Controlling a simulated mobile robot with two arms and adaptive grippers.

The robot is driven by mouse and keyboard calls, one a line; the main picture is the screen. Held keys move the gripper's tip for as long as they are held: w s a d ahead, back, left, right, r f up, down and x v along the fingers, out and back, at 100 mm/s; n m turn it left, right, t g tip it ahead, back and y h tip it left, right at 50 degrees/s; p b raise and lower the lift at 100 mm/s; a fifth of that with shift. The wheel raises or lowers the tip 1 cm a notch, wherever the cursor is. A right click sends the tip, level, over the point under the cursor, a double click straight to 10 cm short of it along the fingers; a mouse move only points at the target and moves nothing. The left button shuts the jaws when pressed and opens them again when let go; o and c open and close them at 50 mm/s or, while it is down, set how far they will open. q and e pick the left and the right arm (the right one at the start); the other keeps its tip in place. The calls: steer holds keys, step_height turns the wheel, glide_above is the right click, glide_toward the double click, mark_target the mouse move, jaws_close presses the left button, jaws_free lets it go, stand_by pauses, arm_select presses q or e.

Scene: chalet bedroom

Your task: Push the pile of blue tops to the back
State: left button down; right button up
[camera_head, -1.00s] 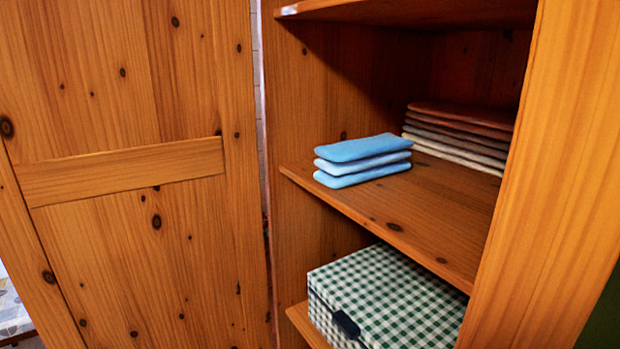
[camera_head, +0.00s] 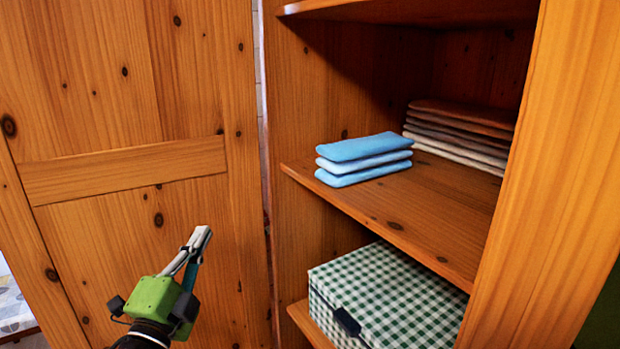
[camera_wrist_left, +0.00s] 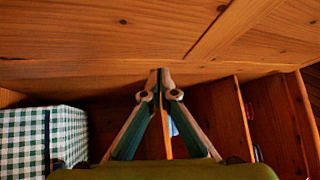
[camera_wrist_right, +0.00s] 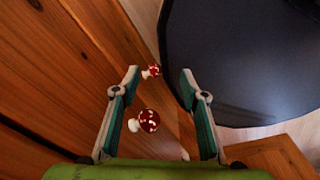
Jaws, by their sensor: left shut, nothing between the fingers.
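The pile of blue tops (camera_head: 364,160) is several folded layers stacked at the front left of the middle wardrobe shelf (camera_head: 430,215). My left gripper (camera_head: 202,236) is in front of the open door, left of and lower than the pile and apart from it. It is shut and empty; its fingertips meet in the left wrist view (camera_wrist_left: 160,76). A sliver of blue shows behind its fingers there. My right gripper (camera_wrist_right: 160,76) is out of the head view. In the right wrist view its fingers are apart with nothing gripped.
A pile of brown and grey folded clothes (camera_head: 460,132) lies at the back right of the shelf. A green checkered box (camera_head: 390,295) stands below. The wardrobe door (camera_head: 110,90) is open at left. Red spotted knobs (camera_wrist_right: 148,120) and a dark round surface (camera_wrist_right: 250,60) are near my right gripper.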

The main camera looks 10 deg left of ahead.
arm_select(q)
steer(key=d+r+m+t+h, duration=0.1)
steer(key=d+r+m+h, duration=0.4)
steer(key=r+m+h, duration=0.5)
steer(key=m+g+h, duration=0.4)
steer(key=m+g, duration=0.6)
steer(key=m, duration=1)
glide_toward(324, 175)
steer(key=p+x, duration=0.6)
steer(key=p, duration=0.2)
steer(key=shift+w+d+r, duration=0.1)
steer(key=shift+w+d, duration=0.3)
